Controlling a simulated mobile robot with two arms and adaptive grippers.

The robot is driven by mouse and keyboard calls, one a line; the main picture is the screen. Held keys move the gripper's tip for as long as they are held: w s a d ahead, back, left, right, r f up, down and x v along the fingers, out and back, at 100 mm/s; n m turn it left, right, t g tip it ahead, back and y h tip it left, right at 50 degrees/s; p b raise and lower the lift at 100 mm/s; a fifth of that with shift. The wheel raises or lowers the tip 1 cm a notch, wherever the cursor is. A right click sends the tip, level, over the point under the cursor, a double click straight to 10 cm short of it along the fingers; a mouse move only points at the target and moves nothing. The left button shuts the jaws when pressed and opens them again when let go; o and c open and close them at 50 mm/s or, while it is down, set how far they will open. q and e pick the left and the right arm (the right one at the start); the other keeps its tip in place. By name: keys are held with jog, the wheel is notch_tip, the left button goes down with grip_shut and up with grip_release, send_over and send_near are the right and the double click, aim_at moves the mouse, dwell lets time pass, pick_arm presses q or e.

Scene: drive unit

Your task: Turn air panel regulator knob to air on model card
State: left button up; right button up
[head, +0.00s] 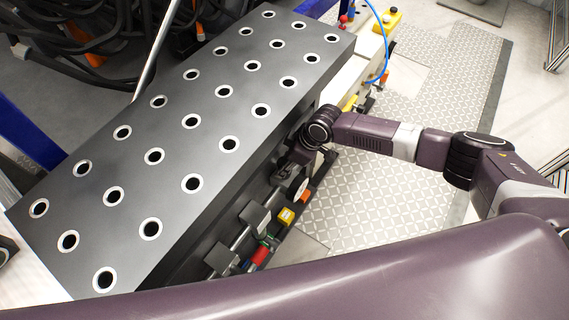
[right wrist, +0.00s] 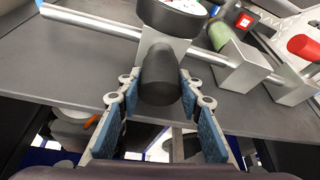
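The regulator knob (right wrist: 160,76) is a dark, rounded cylinder below a round gauge (right wrist: 178,8) on a metal block. My right gripper (right wrist: 158,88) has its blue-padded fingers on either side of the knob. A small gap shows at the left finger, and the right finger is very close to the knob; contact there is unclear. In the head view my right gripper (head: 296,160) is at the side of the black perforated table, and it hides the knob there. A white gauge face (head: 302,188) shows just below it. No model card can be made out. My left gripper is out of view.
The black table (head: 172,172) with rows of holes fills the left. Along its side are a yellow part (head: 286,216) and a red part (head: 260,256). In the wrist view a metal pipe (right wrist: 90,22), a green part (right wrist: 236,52) and a red cylinder (right wrist: 303,47) are close by.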

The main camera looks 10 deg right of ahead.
jog(key=c, duration=0.6)
jog(key=shift+o, duration=0.2)
jog(key=shift+f+n+b, duration=0.15)
jog(key=shift+n+b, duration=0.15)
jog(key=shift+b, duration=0.2)
jog(key=shift+n, duration=0.3)
jog(key=o, duration=1.2)
jog(key=shift+c, duration=0.2)
